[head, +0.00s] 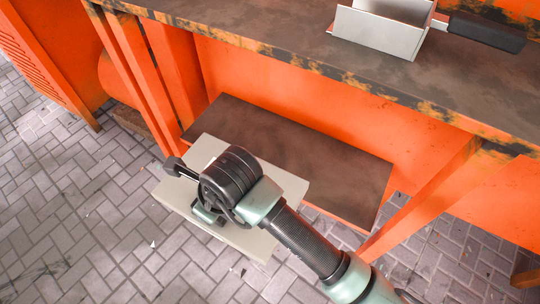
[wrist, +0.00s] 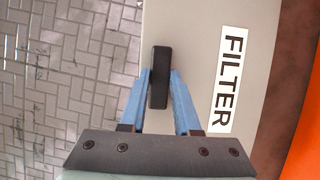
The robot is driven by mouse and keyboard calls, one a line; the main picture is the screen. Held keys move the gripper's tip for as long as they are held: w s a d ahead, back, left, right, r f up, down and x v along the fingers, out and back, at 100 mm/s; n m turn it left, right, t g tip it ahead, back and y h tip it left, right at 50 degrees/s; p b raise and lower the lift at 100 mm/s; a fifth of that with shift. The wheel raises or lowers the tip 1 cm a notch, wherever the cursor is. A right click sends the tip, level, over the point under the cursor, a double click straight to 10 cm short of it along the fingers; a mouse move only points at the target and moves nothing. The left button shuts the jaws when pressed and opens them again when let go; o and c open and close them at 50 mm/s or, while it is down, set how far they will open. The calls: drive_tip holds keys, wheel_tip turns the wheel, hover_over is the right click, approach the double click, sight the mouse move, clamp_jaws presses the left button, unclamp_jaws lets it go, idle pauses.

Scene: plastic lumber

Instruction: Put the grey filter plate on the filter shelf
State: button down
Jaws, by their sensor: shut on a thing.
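The grey filter plate (head: 281,184) is a flat pale slab with a FILTER label (wrist: 229,78) on its top and a black handle (wrist: 160,77). My gripper (wrist: 160,93) is shut on that handle, one blue finger on each side. In the head view my gripper (head: 190,190) hides much of the plate's top. The filter shelf (head: 330,165) is the dark brown low board under the orange bench. In the picture the plate overlaps the shelf's front left part and reaches out over the floor. I cannot tell whether plate and shelf touch.
The worn bench top (head: 300,45) runs above and behind the shelf. A metal holder (head: 380,32) and a black-handled tool (head: 487,32) are on it. Orange legs (head: 420,200) flank the shelf. The right part of the shelf is bare. The paved floor (head: 90,220) in front is clear.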

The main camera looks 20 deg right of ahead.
sight(257, 161)
drive_tip(key=w+d+b, duration=0.1)
drive_tip(key=w+d, duration=0.2)
drive_tip(key=d, duration=0.1)
drive_tip(key=w+d+b, duration=0.2)
drive_tip(key=w+d, duration=0.2)
drive_tip(key=d, duration=0.1)
drive_tip(key=w+d+b, duration=0.2)
drive_tip(key=w+d, duration=0.1)
drive_tip(key=d, duration=0.1)
drive_tip(key=shift+w+d+f, duration=0.2)
drive_tip(key=shift+w+d, duration=0.1)
drive_tip(key=shift+w, duration=0.05)
wheel_tip(257, 161, down, 7)
drive_tip(key=b, duration=0.4)
drive_tip(key=shift+w+d+r, duration=0.1)
drive_tip(key=shift+w+d, duration=0.05)
drive_tip(key=shift+d+b, duration=0.1)
drive_tip(key=shift+b, duration=0.35)
drive_tip(key=shift+r, duration=0.1)
drive_tip(key=c, duration=0.6)
unclamp_jaws()
